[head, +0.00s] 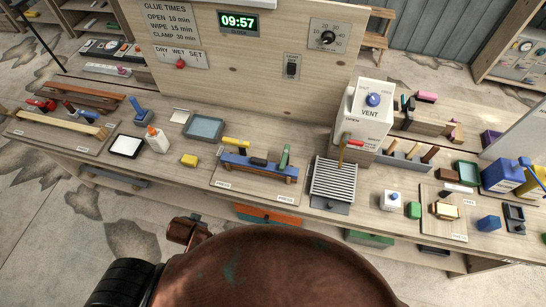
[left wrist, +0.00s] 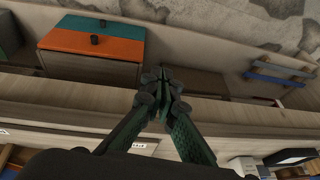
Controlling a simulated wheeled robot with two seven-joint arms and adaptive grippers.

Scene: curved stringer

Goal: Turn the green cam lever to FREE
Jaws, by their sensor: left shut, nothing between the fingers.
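The green cam lever (head: 285,157) stands upright at the right end of a blue clamp fixture (head: 258,167). A yellow handle (head: 236,142) and a dark piece (head: 258,162) are on or behind the fixture. In the left wrist view my left gripper (left wrist: 165,88) is shut and empty, in front of the bench's edge. The lever cannot be made out in that view. My right gripper is not in view.
A grated plate (head: 333,183) and the white VENT box (head: 365,115) stand right of the fixture. A glue bottle (head: 157,140), a yellow block (head: 189,160) and a blue-grey tray (head: 203,128) lie left. Orange (left wrist: 90,45) and teal drawers hang under the bench. My brown arm fills the bottom.

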